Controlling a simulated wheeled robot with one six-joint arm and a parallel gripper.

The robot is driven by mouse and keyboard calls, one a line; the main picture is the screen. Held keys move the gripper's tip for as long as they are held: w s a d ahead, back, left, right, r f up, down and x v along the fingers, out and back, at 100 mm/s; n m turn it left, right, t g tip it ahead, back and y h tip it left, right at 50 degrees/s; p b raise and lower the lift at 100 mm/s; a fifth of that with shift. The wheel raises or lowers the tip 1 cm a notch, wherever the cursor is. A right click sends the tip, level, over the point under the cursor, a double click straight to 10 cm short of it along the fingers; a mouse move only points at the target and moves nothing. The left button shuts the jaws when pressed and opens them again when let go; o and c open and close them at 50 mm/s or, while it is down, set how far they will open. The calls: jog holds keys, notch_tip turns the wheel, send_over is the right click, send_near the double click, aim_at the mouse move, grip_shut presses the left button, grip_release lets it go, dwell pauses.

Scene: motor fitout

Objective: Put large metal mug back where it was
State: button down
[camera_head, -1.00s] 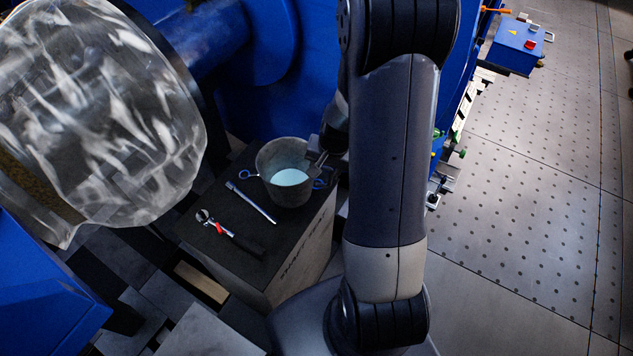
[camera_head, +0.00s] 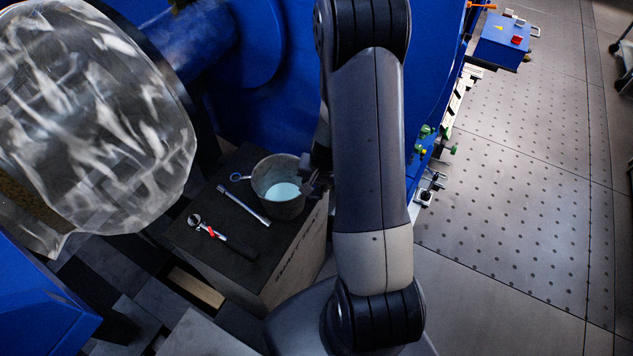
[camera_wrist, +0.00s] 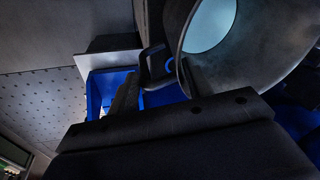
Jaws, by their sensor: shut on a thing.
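The large metal mug (camera_head: 268,197) is grey, upright, and holds pale blue liquid. It is at the right part of the dark top of a box-like stand (camera_head: 190,235). I cannot tell whether its base touches the top. My gripper (camera_head: 313,183) is at the mug's right side, partly hidden behind my arm. In the wrist view the mug (camera_wrist: 265,50) fills the upper right, and its dark handle (camera_wrist: 153,68) lies between my fingers (camera_wrist: 158,88). My gripper is shut on the mug at the handle.
A metal bar-like tool (camera_head: 243,205) and a wrench with red on it (camera_head: 210,230) lie left of the mug. A blue ring handle (camera_head: 238,177) shows beside it. Blue machinery (camera_head: 240,110) stands behind, and a large clear cover (camera_head: 90,120) is at left. Open floor (camera_head: 510,190) lies right.

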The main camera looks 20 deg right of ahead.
jog(key=c, duration=0.7)
grip_release()
jog(key=shift+f, duration=0.1)
jog(key=shift+o, duration=0.2)
